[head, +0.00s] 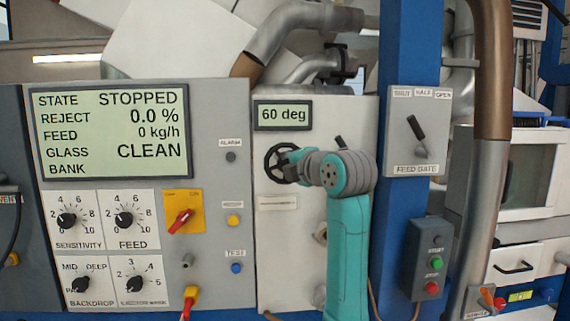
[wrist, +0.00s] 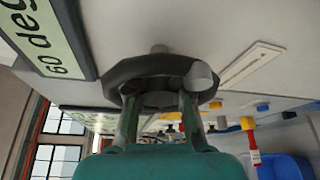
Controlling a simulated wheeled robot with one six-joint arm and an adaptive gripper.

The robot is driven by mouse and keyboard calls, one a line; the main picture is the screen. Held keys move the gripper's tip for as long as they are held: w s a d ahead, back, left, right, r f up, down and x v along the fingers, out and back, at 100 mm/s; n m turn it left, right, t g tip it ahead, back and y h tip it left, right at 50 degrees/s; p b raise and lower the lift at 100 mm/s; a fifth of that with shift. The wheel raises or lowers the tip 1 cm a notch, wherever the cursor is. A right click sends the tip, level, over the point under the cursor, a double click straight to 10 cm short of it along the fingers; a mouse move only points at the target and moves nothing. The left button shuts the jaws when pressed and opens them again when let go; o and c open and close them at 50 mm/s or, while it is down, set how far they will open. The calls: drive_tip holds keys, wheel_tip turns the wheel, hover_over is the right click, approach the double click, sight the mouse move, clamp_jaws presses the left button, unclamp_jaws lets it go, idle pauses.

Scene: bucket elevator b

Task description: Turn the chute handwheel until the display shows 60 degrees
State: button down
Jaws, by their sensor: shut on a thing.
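The black chute handwheel (head: 275,165) is on the pale panel in the head view, partly hidden by my arm. The small display (head: 283,115) above it reads 60 deg. In the wrist view the handwheel (wrist: 160,72) fills the upper middle, with a grey knob on its rim at the right. The display (wrist: 45,40) shows sideways at the upper left there. My gripper (wrist: 160,108) has its two fingers at the wheel's near rim and is shut on the wheel. The exact contact at the fingertips is hard to see.
Left of the wheel is a control panel (head: 140,230) with a large screen (head: 110,130) reading STOPPED, several dials and a red switch (head: 181,220). To the right are a blue post (head: 392,200), the feed gate lever box (head: 417,130) and a push-button box (head: 428,260).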

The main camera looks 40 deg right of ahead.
drive_tip(key=shift+f, duration=0.1)
drive_tip(key=c, duration=1.3)
unclamp_jaws()
drive_tip(key=v, duration=1.2)
drive_tip(key=shift+a, duration=0.1)
